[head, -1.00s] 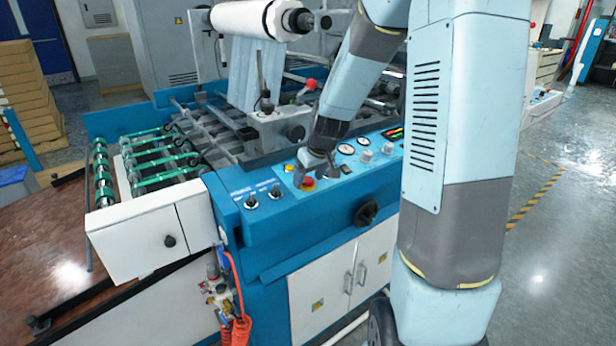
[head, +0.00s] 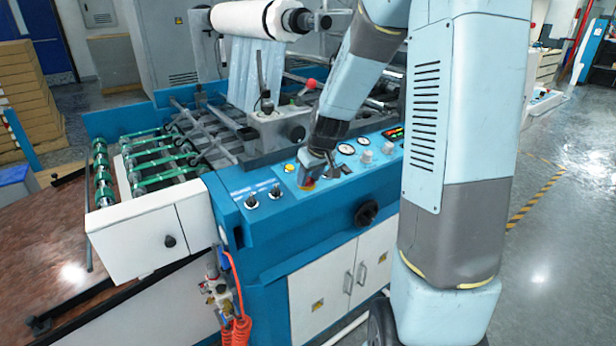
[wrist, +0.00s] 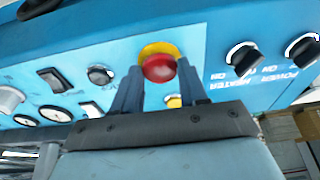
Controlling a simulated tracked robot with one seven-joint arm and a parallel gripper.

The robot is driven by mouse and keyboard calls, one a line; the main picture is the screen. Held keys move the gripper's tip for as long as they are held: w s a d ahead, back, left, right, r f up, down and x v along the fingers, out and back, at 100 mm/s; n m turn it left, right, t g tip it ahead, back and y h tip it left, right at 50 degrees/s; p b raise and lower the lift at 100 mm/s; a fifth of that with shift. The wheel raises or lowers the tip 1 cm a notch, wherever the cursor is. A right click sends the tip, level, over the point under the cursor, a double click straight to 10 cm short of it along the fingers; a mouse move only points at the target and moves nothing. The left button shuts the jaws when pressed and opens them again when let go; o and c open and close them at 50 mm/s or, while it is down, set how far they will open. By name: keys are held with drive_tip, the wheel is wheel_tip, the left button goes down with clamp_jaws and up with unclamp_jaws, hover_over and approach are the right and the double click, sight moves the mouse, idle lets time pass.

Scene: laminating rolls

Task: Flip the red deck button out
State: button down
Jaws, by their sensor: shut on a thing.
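The red deck button (wrist: 159,68) is a round red knob on a yellow ring, set in the light blue control panel (wrist: 215,85). My gripper (wrist: 158,75) has one finger on each side of the knob and is shut on it. In the head view my gripper (head: 309,177) points down at the panel and hides most of the button. Only a little of its red and yellow shows below the fingers.
Two black knobs (wrist: 243,57) sit on one side of the button in the wrist view. Rocker switches (wrist: 55,80) and gauges (wrist: 55,114) are on the other. A small yellow button (wrist: 173,101) is close by my gripper. A black handwheel (head: 366,214) sticks out below the panel.

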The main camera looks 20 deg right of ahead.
drive_tip(key=shift+s+r, duration=0.1)
drive_tip(key=shift+r, duration=0.55)
drive_tip(key=c, duration=0.6)
unclamp_jaws()
drive_tip(key=shift+r, duration=0.1)
drive_tip(key=v, duration=1.3)
drive_tip(key=shift+s+d+r, duration=0.1)
drive_tip(key=shift+s+r, duration=0.1)
drive_tip(key=shift+s, duration=0.05)
drive_tip(key=s+r+m, duration=0.1)
drive_tip(key=s+r, duration=0.1)
drive_tip(key=s, duration=0.5)
drive_tip(key=s+a+r+m+t+h, duration=0.1)
drive_tip(key=s+r, duration=0.1)
drive_tip(key=s, duration=0.6)
drive_tip(key=s+a+r+m, duration=0.1)
drive_tip(key=s+r, duration=0.1)
drive_tip(key=s, duration=0.6)
drive_tip(key=shift+m, duration=0.3)
